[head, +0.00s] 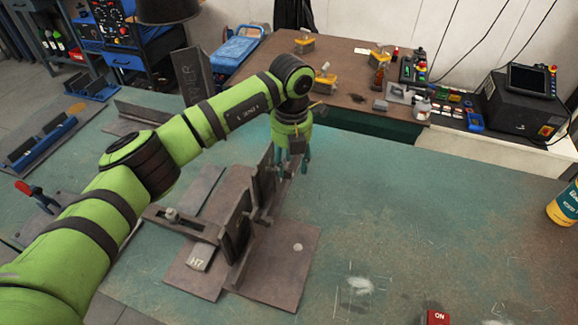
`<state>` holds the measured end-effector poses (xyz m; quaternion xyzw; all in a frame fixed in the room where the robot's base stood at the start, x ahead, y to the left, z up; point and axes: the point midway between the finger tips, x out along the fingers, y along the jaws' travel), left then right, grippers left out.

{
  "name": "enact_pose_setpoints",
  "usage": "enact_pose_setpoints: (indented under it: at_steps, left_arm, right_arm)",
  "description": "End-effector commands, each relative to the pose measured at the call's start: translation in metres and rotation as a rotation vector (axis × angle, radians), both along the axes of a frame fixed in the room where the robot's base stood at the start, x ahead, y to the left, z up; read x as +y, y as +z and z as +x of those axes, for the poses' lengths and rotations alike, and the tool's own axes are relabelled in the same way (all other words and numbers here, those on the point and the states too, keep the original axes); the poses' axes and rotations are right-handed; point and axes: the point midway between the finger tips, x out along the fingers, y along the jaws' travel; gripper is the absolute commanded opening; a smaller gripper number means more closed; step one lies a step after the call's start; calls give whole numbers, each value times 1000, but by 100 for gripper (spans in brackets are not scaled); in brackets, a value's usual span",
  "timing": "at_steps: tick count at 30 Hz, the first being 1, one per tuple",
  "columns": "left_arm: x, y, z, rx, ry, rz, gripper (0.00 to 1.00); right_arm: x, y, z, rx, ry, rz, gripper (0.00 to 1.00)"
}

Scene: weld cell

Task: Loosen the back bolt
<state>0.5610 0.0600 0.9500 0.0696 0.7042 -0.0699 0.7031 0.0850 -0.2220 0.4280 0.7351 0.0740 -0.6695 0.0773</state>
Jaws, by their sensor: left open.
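My left gripper (293,168) points down, open, at the back end of the steel fixture. Its fingers are close to the upright plate (266,178); I cannot tell whether they touch anything. The fixture's base plate (285,270) lies flat on the green table, with upright plates and a bar on it. One bolt (172,213) shows on the bar at the left. Another bolt or clamp screw (264,217) shows at the middle of the fixture. The back bolt cannot be made out clearly; it may be hidden by the gripper. My right gripper is not in view.
A red ON switch box (437,317) is at the front edge and a yellow bottle (565,205) at the right. A brown bench (345,75) with yellow clamps stands behind. A red-handled clamp (35,195) is at the left.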

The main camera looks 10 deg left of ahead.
Motion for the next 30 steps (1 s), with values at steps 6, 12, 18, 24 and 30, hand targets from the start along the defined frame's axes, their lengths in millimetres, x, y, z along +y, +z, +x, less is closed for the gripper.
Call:
enact_pose_setpoints:
  at_steps: [6,12,18,24,30]
  left_arm:
    - [0,-25,0,0,1,0,46]
    - [0,-32,0,-1,0,1,46]
    - [0,-32,0,-1,1,1,26]
    - [-1,-32,-1,-1,-2,-1,0]
    - [-2,-32,-1,-2,-6,-4,0]
  right_arm:
    - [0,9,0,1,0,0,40]
    - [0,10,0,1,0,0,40]
    - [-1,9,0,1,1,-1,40]
    - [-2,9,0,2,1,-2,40]
    - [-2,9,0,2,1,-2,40]
